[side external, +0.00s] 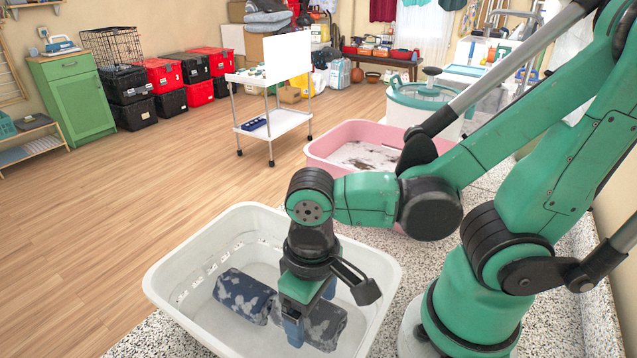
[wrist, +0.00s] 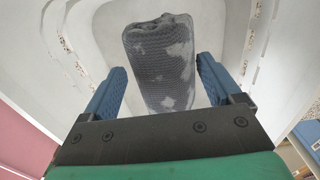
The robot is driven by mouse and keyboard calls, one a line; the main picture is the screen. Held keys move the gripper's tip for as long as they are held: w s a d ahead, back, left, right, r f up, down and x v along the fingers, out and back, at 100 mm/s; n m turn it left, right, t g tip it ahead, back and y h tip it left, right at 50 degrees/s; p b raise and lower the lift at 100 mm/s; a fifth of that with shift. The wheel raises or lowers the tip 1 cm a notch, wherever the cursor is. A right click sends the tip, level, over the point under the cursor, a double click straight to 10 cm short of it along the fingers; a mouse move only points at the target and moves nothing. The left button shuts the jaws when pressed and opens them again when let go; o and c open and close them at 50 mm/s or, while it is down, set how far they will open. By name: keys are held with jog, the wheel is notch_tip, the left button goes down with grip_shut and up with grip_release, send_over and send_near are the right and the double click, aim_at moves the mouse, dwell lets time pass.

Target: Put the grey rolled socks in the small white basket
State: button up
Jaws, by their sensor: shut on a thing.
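The grey rolled socks (side external: 325,326), grey with pale patches, are in the white basket (side external: 160,287) beneath my wrist. My gripper (side external: 306,318) points down inside the basket and is shut on them. In the wrist view the grey roll (wrist: 160,62) lies between the two blue fingers of my gripper (wrist: 162,78), with the white basket walls (wrist: 285,55) around it. The gripper hides part of the roll in the side view. I cannot tell whether the roll touches the basket floor.
A dark blue patterned roll (side external: 243,297) lies in the basket to the left of my gripper. A pink tub (side external: 318,153) with whitish contents stands behind. A white and green lidded tub (side external: 420,100) is further back. Speckled counter (side external: 530,300) shows at right.

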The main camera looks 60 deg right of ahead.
aim_at(314, 323)
jog(key=shift+f, duration=1.65)
jog(key=shift+f, duration=0.15)
jog(key=o, duration=1)
jog(key=shift+o, duration=0.2)
jog(key=shift+r, duration=6)
jog(key=w+d+t, duration=0.7)
jog(key=w+d, duration=0.1)
jog(key=w, duration=0.1)
jog(key=shift+d+f, duration=0.2)
jog(key=shift+f, duration=0.05)
